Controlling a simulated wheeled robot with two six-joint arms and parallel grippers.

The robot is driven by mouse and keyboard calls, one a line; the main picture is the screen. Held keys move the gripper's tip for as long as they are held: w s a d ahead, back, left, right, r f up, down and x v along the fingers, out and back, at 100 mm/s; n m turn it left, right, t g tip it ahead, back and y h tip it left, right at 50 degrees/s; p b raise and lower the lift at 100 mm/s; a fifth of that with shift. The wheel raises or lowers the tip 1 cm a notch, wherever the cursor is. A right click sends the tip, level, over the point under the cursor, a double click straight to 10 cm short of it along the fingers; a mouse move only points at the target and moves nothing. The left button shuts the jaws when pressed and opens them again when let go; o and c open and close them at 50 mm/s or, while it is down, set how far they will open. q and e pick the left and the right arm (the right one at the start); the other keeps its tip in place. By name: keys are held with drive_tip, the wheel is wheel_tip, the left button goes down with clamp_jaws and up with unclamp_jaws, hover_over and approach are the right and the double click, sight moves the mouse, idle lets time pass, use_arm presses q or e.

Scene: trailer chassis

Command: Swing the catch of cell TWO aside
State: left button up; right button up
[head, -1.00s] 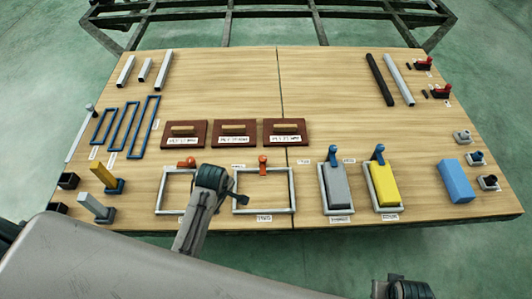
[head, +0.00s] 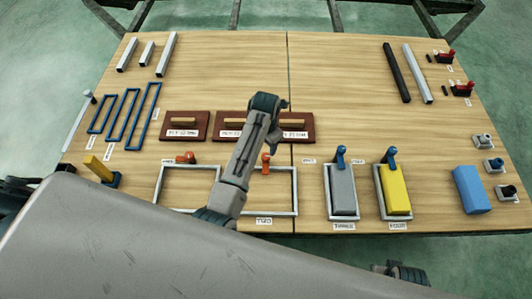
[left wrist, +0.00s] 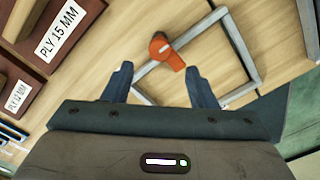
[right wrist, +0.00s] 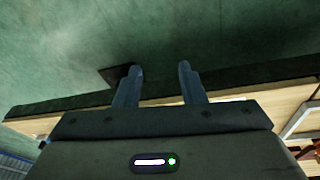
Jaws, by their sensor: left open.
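Cell TWO is a pale grey rectangular frame (head: 296,190) on the table, with a "TWO" label (head: 264,221) at its near edge. In the left wrist view the catch (left wrist: 166,52) lies on the frame's bar (left wrist: 238,45), ahead of and between the fingertips, without visible contact. My left gripper (left wrist: 157,72) is open and empty, above the table close to the catch. My right gripper (right wrist: 156,70) has its fingers apart with nothing between them, near the table edge.
Plywood boards with handles (head: 185,125) lie just behind the frames. Another frame with an orange catch (head: 186,158) is to the left. A grey block (head: 342,190) and a yellow block (head: 394,190) with blue catches fill the frames to the right. The table's middle back is clear.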

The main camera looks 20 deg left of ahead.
sight(266, 156)
use_arm(q)
wheel_tip(266, 156, down, 7)
drive_tip(key=shift+r+b, duration=0.1)
drive_tip(key=shift+b, duration=0.3)
use_arm(e)
wheel_tip(266, 156, up, 3)
drive_tip(key=shift+w+a+r, duration=0.1)
drive_tip(key=shift+w+a, duration=0.05)
use_arm(q)
drive_tip(key=c, duration=1)
